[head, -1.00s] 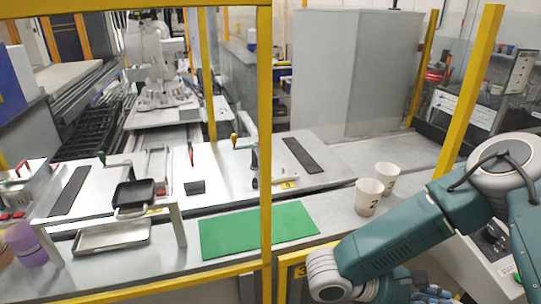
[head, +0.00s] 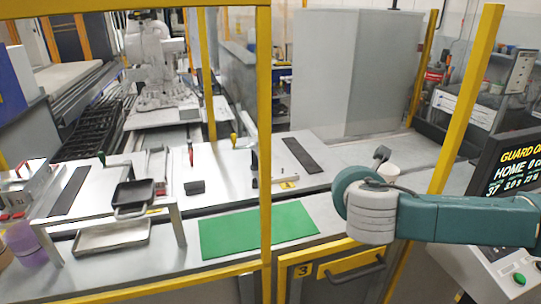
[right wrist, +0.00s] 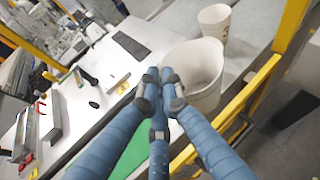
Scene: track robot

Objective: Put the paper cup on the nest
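Two white paper cups stand close together on the grey bench. In the right wrist view the nearer cup (right wrist: 207,78) is large and upright, just right of my right gripper's fingertips (right wrist: 162,82). The farther cup (right wrist: 214,20) stands behind it and has a dark mark. In the head view only part of one cup (head: 391,171) shows; my right arm hides the other. I cannot tell which fixture is the nest.
A green mat (head: 258,230) lies on the bench behind a yellow post (head: 265,120). A raised stand (head: 110,208) with a black tray (head: 133,194) is at left. Clamps and a black strip (head: 299,155) sit farther back. A screen (head: 510,165) is at right.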

